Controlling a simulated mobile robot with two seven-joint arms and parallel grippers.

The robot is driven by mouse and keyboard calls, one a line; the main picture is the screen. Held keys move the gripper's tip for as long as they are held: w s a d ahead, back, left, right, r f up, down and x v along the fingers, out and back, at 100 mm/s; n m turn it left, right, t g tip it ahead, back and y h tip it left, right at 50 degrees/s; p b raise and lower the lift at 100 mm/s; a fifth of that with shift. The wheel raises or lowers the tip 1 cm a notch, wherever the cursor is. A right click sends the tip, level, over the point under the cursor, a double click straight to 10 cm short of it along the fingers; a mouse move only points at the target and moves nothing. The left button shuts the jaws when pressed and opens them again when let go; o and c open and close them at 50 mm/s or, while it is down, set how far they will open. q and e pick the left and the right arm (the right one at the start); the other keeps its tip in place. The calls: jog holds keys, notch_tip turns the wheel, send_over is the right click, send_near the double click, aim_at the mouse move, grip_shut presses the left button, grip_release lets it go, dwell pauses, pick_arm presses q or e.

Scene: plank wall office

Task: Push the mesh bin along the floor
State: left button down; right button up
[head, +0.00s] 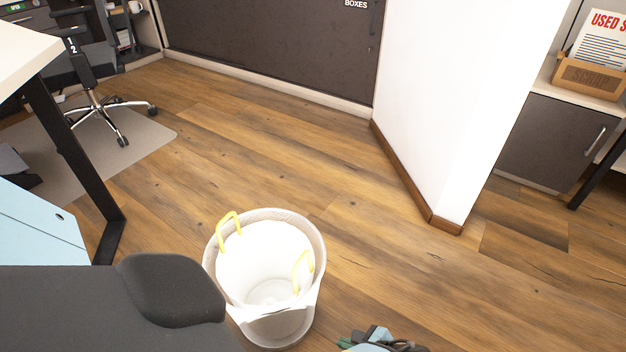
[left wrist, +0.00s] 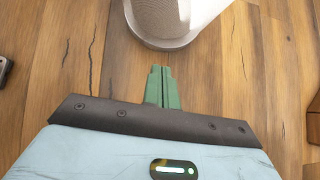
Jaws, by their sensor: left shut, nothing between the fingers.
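The white mesh bin (head: 314,250) stands upright on the wood floor at the bottom middle of the head view. It has a white liner with two yellow handles, and I see no contents. My left gripper (head: 345,342) shows at the bottom edge of the head view, just right of the bin and mostly cut off. In the left wrist view, the green fingers of my left gripper (left wrist: 161,68) are shut and empty. They point at the foot of the bin (left wrist: 165,22), with a small gap between. My right gripper is not in view.
A dark grey padded shape (head: 170,290) stands close left of the bin. A light blue cabinet (head: 35,230) and a black desk leg (head: 75,150) are farther left. A white wall corner (head: 455,120) with brown skirting stands to the right. The floor (head: 270,150) beyond the bin is clear.

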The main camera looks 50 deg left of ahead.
aim_at(303, 323)
pick_arm(q)
jog(key=shift+a+r+b+x, duration=0.35)
jog(key=shift+b+x, duration=0.2)
jog(key=shift+x, duration=1.6)
jog(key=shift+a+r+b+x, duration=0.3)
jog(key=shift+b+x, duration=0.2)
jog(key=shift+x, duration=1.6)
jog(key=shift+a+r+b+x, duration=0.35)
jog(key=shift+b+x, duration=0.2)
jog(key=shift+x, duration=1.6)
jog(key=shift+s, duration=0.2)
